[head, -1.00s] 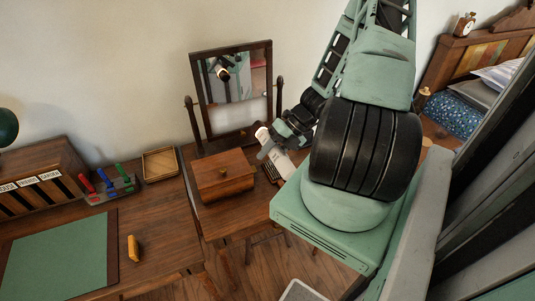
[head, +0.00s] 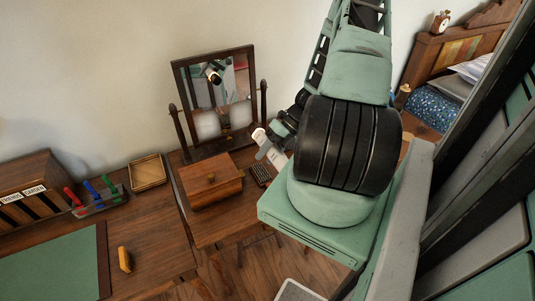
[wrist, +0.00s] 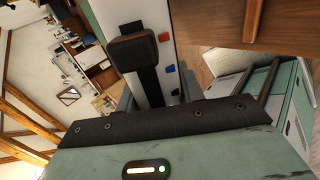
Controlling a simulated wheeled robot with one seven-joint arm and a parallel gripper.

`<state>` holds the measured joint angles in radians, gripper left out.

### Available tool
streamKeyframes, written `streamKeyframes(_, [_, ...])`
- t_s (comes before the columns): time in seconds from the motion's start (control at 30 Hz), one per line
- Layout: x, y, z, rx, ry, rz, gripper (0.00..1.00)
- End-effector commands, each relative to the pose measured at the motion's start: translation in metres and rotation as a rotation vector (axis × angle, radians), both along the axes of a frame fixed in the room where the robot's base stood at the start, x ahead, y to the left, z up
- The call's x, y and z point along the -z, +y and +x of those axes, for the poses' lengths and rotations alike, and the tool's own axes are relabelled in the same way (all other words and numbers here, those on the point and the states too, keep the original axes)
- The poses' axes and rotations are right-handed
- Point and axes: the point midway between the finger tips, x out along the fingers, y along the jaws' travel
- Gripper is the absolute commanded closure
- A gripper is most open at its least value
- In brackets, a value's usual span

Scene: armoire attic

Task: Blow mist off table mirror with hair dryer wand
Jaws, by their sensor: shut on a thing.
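The table mirror (head: 234,87) stands in a dark wooden frame between two posts on the dressing table. Its glass reflects the wand and arm, and two pale hazy patches cover its lower left and lower right. My gripper (head: 283,135) is shut on the white hair dryer wand (head: 268,147), right of the mirror's foot in the picture. The wand's white body with red and blue buttons (wrist: 182,62) shows in the wrist view, partly behind a dark finger. The wand is apart from the glass. My arm hides part of the gripper.
A wooden box with a knob (head: 211,186) sits before the mirror, with a small dark gridded item (head: 262,174) beside it.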

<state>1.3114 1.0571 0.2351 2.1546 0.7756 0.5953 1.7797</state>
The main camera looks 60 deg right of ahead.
Motion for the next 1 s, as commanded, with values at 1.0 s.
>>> streamKeyframes(1.0, [0.000, 0.049, 0.030, 0.000, -0.001, 0.002, 0.98])
